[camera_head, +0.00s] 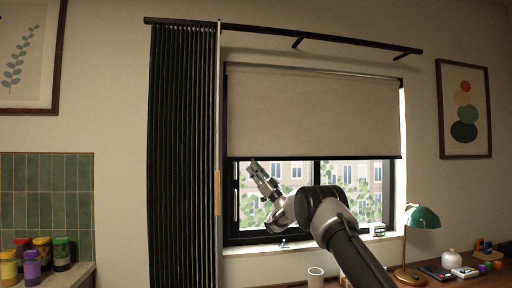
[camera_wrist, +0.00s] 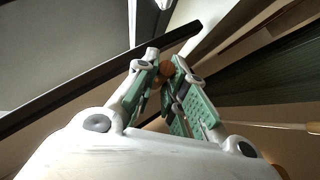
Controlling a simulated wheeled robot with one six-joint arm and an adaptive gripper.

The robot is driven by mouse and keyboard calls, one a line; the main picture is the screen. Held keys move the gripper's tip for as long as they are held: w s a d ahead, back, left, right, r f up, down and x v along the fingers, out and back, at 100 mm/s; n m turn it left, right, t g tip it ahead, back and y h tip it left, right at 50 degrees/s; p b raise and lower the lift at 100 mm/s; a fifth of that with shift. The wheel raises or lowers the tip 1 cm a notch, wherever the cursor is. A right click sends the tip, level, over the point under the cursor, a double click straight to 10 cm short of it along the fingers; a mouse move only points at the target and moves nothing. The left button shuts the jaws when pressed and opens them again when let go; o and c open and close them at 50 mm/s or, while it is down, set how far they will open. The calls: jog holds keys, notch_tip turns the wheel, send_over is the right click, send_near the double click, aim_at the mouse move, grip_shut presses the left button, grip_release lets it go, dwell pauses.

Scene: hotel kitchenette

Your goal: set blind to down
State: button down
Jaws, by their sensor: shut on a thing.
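The beige roller blind (camera_head: 312,112) hangs over the upper half of the window, its dark bottom bar (camera_head: 370,157) about level. My gripper (camera_head: 253,167) is at the left part of the blind's lower edge, in front of the glass. In the wrist view my gripper (camera_wrist: 166,62) has its green-padded fingers closed around a small orange-brown knob (camera_wrist: 166,70), which looks like the blind's pull. A dark bar (camera_wrist: 75,88), seemingly the blind's bottom bar, runs diagonally behind the fingers. What joins the knob to the blind is hidden.
A dark pleated curtain (camera_head: 182,160) hangs left of the window, with a wooden-handled wand (camera_head: 217,192) at its edge. A green lamp (camera_head: 422,217) and small items stand on the desk at lower right. The lower window (camera_head: 340,178) is uncovered.

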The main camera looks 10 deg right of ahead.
notch_tip(320, 180, down, 25)
jog(key=shift+r, duration=0.1)
jog(key=c, duration=1.5)
grip_release()
jog(key=s+d, duration=0.3)
jog(key=s+d+f, duration=0.1)
jog(key=s+d, duration=0.2)
jog(key=s+d+f, duration=0.1)
jog(key=s+d, duration=0.3)
jog(key=shift+f, duration=0.1)
jog(key=shift+o, duration=0.6)
